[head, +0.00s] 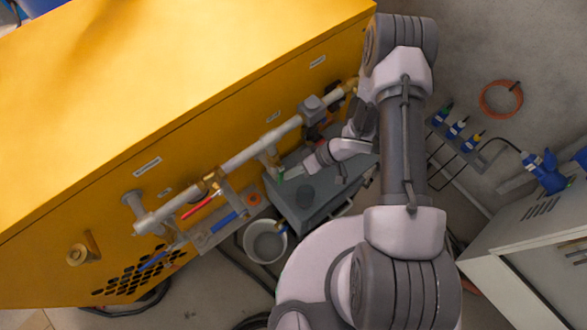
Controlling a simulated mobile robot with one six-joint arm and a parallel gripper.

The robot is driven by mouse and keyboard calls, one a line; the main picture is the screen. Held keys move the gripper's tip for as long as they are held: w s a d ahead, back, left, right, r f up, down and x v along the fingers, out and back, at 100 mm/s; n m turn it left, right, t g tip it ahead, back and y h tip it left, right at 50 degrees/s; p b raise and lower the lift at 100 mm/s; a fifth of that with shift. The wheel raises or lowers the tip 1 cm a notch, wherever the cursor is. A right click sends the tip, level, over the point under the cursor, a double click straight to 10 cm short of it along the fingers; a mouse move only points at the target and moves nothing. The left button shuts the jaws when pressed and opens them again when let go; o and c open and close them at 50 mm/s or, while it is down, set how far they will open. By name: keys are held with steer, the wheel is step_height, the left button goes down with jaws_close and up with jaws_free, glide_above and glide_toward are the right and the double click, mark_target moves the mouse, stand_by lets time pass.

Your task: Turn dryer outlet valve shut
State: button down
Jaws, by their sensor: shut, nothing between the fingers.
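A grey pipe (240,158) runs along the front of the yellow housing (215,75). A valve with a red lever (198,206) sits below its left part. A blue lever (224,221) lies just below and right of the red one, and another blue lever (154,260) is at the lower left. The labels are too small to read, so I cannot tell which lever belongs to the dryer outlet valve. My gripper (290,172) is shut and empty below the pipe, right of the red lever and apart from it. A small green part shows close to its tips.
A dark grey box (310,200) stands under my gripper. A white bucket (265,242) is left of it on the floor. Hoses lie around the bucket. A rack with blue fittings (457,129), an orange hose coil (501,99) and a grey cabinet (540,250) are at the right.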

mark_target(279, 182)
steer(key=y, duration=0.1)
steer(key=s+a+f+g+y+b, duration=0.1)
steer(key=shift+a+m+y+b, duration=0.2)
steer(key=shift+m+y+b, duration=0.1)
steer(key=shift+s+a+f+m+g+y+b, duration=0.15)
steer(key=shift+s+a+m+g+y+b, duration=0.25)
steer(key=shift+y+b, duration=0.5)
steer(key=s+a+r+y, duration=0.1)
steer(key=s+a+r, duration=0.1)
steer(key=a+r, duration=0.1)
steer(key=shift+s+a+r+g+y, duration=0.3)
steer(key=shift+a+g+y, duration=0.1)
steer(key=shift+a, duration=0.25)
steer(key=shift+a+r, duration=0.1)
